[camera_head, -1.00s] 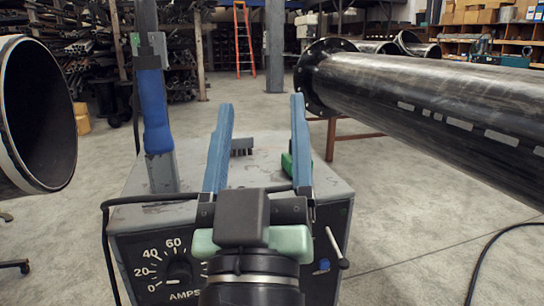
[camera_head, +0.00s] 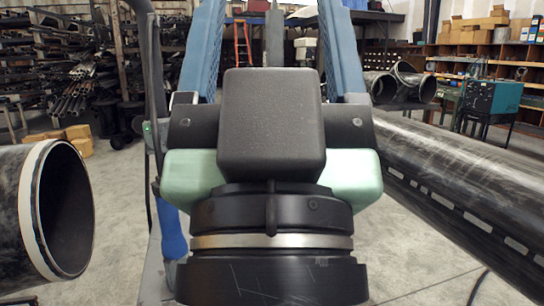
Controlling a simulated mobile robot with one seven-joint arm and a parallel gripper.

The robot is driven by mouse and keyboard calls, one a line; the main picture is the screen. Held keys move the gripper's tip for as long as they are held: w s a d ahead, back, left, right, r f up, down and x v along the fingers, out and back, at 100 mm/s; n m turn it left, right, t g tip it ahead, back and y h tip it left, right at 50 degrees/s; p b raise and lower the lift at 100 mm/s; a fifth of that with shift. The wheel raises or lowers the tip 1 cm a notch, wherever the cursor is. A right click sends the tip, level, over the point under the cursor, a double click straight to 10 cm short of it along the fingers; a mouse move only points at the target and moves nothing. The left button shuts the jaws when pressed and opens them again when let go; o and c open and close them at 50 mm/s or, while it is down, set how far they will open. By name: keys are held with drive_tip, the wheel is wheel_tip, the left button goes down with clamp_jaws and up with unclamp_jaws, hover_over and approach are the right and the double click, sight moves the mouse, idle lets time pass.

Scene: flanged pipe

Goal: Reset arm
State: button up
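My gripper (camera_head: 272,30) fills the middle of the view, large and close to the camera. Its two blue fingers point up and away and stand wide apart, with nothing visible between them. The fingertips are cut off by the top edge. The long dark steel pipe (camera_head: 470,190) runs along the right side, and its flanged end is hidden behind my gripper. A blue-gripped welding tool (camera_head: 173,230) shows at the left of my gripper. The welding machine beneath it is almost wholly hidden.
A wide open pipe end (camera_head: 62,210) with a pale rim stands at the left. Racks of pipe stock (camera_head: 55,75), an orange ladder (camera_head: 243,42) and shelves with boxes (camera_head: 480,30) line the back. Bare concrete floor (camera_head: 115,185) shows at the left.

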wheel_tip(320, 180, up, 15)
drive_tip(key=p, duration=1.2)
drive_tip(key=shift+p, duration=0.4)
